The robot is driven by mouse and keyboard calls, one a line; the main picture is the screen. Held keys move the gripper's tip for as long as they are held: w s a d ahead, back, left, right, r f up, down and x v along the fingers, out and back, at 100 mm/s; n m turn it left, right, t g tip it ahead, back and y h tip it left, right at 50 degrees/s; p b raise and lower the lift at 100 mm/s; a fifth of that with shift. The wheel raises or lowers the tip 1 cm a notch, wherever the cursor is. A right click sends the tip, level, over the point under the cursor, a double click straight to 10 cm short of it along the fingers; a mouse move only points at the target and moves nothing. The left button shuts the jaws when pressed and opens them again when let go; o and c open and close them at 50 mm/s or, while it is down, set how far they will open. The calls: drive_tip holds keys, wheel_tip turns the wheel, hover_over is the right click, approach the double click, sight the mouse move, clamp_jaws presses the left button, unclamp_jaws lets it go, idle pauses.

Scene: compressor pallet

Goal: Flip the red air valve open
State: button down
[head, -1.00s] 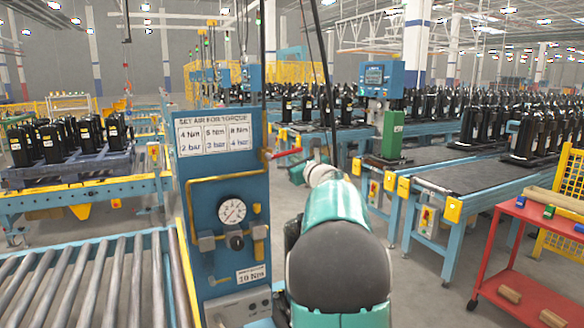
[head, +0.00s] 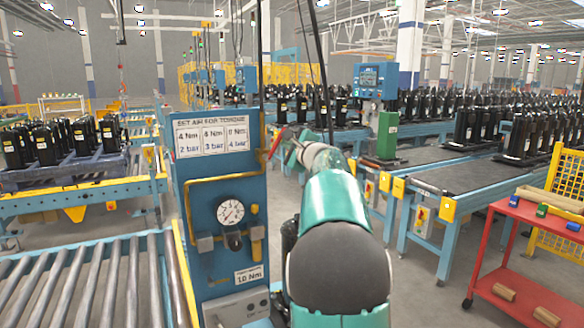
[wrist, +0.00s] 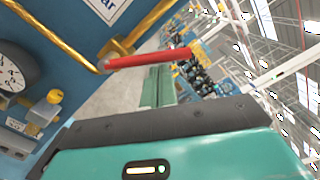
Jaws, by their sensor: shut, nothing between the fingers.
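The red valve lever (head: 276,143) sits at the upper right edge of the blue air panel (head: 238,178). In the wrist view the lever (wrist: 148,59) runs rightward from its brass valve fitting (wrist: 118,50). My gripper (head: 294,154) is beside the lever in the head view, partly overlapping its area. In the wrist view its two narrow teal fingers (wrist: 157,86) are together, with nothing between them. Their tips appear right at the lever's lower side; I cannot tell whether they touch.
The panel carries a pressure gauge (head: 230,212), a yellow pipe (head: 215,179) and a torque chart (head: 213,136). A roller conveyor (head: 85,285) lies at the left. A red cart (head: 530,260) stands at the right, with grey floor before it.

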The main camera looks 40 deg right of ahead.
sight(279, 139)
drive_tip(key=n, duration=0.1)
drive_tip(key=a+r+n, duration=0.1)
drive_tip(key=n, duration=0.1)
drive_tip(key=a+n, duration=0.1)
drive_tip(key=shift+w+a+r+n, duration=0.2)
drive_tip(key=shift+w+r+n, duration=0.15)
drive_tip(key=shift+n, duration=0.05)
drive_tip(key=shift+w+a+r, duration=0.1)
drive_tip(key=shift+a, duration=0.25)
idle(0.3)
